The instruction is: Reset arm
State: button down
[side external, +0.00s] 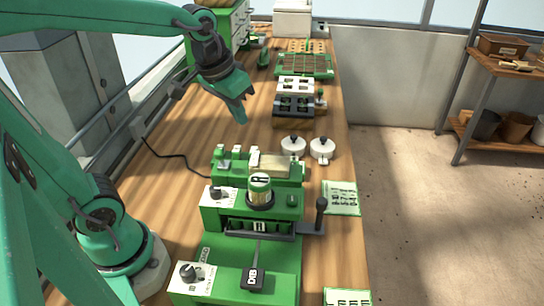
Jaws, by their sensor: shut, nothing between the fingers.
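My gripper (238,110) hangs in the air over the left-middle of the wooden bench, pointing down. Its fingers are together with nothing visible between them. It is behind and above the green seeder machine (205,218) and to the left of the black-and-white device (296,100). My gripper looks apart from everything around it. The machine carries a canister marked R (260,190), a black lever (320,212) on its right side and a black tag marked DIB (253,278) in front. Dials sit on its left side.
Two white lidded pots (321,149) stand right of a green fixture (228,170). A green seed tray (325,66) lies farther back. Printed cards (341,198) lie along the right edge. A black cable (178,156) crosses the bench at left. Bare wood surrounds the space below my gripper.

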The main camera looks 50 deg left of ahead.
jog(key=s+m+t, duration=0.1)
jog(key=s, duration=0.7)
jog(key=shift+s+d+f+t, duration=0.15)
jog(key=shift+s+f+t, duration=0.05)
jog(key=shift+s+t, duration=0.2)
